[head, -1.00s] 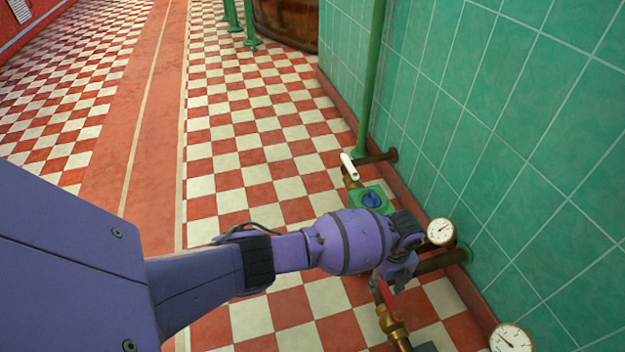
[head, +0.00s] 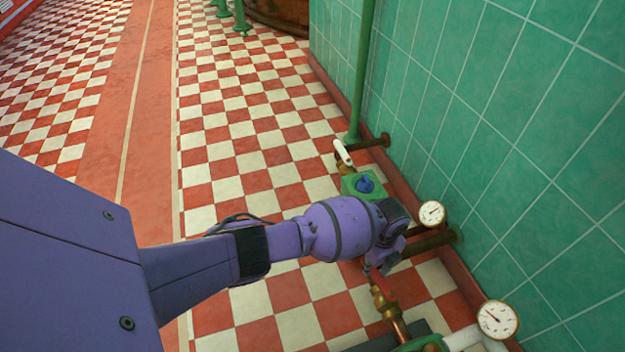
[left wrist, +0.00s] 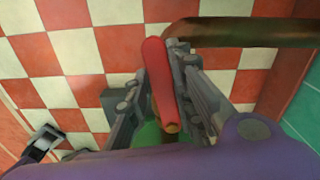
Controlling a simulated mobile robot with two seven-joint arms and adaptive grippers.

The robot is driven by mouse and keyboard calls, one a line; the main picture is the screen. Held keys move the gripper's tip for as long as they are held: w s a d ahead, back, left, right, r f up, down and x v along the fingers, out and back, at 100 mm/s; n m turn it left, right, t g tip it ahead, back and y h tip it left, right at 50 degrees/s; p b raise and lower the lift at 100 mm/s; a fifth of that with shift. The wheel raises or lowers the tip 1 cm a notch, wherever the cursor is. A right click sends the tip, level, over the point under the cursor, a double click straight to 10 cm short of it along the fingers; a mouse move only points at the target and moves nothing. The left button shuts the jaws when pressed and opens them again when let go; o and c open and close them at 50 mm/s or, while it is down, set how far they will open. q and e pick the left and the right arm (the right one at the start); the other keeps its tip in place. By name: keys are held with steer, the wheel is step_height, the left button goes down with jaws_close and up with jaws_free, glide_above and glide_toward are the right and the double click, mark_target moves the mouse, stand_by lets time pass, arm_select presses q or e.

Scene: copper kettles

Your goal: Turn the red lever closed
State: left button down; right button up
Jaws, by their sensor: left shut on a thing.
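The red lever (head: 383,287) sits on a brass valve (head: 384,305) on the pipework low by the green tiled wall. In the left wrist view the red lever (left wrist: 158,85) lies between the two grey fingers of my left gripper (left wrist: 160,88). My left gripper (head: 378,264) is shut on the lever, with its arm reaching in from the left. The wrist partly hides the lever and the fingers in the head view. My right gripper is not in view.
A white lever (head: 342,152) and a blue knob (head: 365,185) on a green box stand just beyond. Two round gauges, one near (head: 497,320) and one farther (head: 432,214), are by the wall (head: 480,130). Open checkered floor (head: 225,150) lies to the left.

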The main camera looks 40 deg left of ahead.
arm_select(q)
steer(key=shift+s+a+r+n+p, duration=0.15)
steer(key=shift+s+r+n+p, duration=0.15)
steer(key=shift+n+p, duration=0.2)
steer(key=s+d+n+p, duration=0.3)
steer(key=s+n+p, duration=0.7)
steer(key=n, duration=0.5)
steer(key=shift+d+f, duration=0.2)
steer(key=shift+f, duration=0.05)
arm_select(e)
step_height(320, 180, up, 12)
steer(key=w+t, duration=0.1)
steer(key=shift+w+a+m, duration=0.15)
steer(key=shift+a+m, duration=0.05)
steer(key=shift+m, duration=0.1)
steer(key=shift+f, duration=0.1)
arm_select(q)
steer(key=c, duration=1.5)
jaws_free()
steer(key=shift+c, duration=0.2)
steer(key=shift+w+d, duration=0.1)
